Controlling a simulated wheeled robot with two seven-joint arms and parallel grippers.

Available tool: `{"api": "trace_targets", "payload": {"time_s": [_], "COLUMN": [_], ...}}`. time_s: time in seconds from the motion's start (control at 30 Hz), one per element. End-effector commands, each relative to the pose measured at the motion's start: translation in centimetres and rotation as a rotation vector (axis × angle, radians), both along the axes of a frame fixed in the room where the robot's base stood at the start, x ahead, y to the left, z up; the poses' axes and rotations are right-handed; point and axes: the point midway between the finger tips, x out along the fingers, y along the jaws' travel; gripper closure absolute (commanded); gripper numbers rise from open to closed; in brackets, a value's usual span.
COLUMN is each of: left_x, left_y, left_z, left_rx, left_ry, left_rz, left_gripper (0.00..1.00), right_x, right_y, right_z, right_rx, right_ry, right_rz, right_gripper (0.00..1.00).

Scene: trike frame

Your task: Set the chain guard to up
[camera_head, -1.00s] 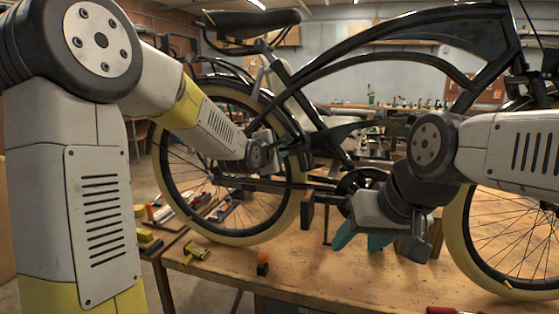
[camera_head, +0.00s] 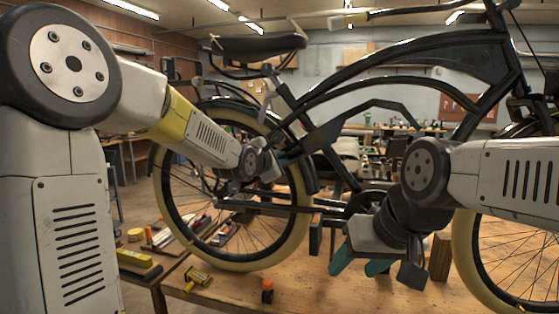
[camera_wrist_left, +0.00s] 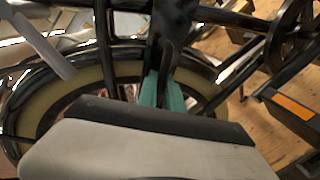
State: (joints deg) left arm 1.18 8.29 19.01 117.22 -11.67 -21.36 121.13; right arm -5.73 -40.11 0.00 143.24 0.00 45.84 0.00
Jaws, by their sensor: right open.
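The chain guard (camera_head: 345,124) is a long dark piece on the bike, tilted with its middle raised above the crank and its right end bending down. My left gripper (camera_head: 288,158) is at the guard's lower rear end, beside the rear wheel. In the left wrist view its teal fingers (camera_wrist_left: 160,92) are close together on either side of a dark upright part, which appears to be the guard's end. The contact itself is partly hidden. My right gripper (camera_head: 358,266) hangs below the crank, with its teal fingers apart and empty, pointing down over the bench.
The bike's rear wheel (camera_head: 287,235) and black frame (camera_head: 395,88) stand close around both arms. The wooden bench (camera_head: 330,295) carries an orange-topped small item (camera_head: 267,290) and a yellow tool (camera_head: 197,279). Trays of tools lie at the left.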

Motion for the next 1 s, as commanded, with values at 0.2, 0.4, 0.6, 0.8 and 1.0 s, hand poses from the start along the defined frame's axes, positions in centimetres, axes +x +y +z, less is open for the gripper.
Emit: {"api": "trace_targets", "payload": {"time_s": [0.2, 0.4, 0.6, 0.8, 1.0], "left_x": [0.1, 0.0, -1.7, -4.8, -6.6], "left_y": [0.1, 0.1, 0.9, 2.3, 3.1], "left_z": [0.2, 0.1, 0.5, 1.1, 1.5], "left_rx": [-0.001, 0.000, 0.002, 0.002, 0.001], "left_ry": [-0.004, -0.002, -0.005, -0.005, -0.004], "left_rz": [0.001, 0.001, 0.003, 0.003, 0.002], "left_gripper": [0.68, 0.68, 0.68, 0.68, 0.68], "right_x": [0.0, 0.0, 0.0, 0.0, 0.0], "right_y": [0.0, 0.0, 0.0, 0.0, 0.0], "right_z": [0.0, 0.0, 0.0, 0.0, 0.0], "right_rx": [0.000, 0.000, 0.000, 0.000, 0.000], "right_ry": [0.000, 0.000, 0.000, 0.000, 0.000], "right_rz": [0.000, 0.000, 0.000, 0.000, 0.000], "right_gripper": [0.47, 0.47, 0.47, 0.47, 0.47]}}
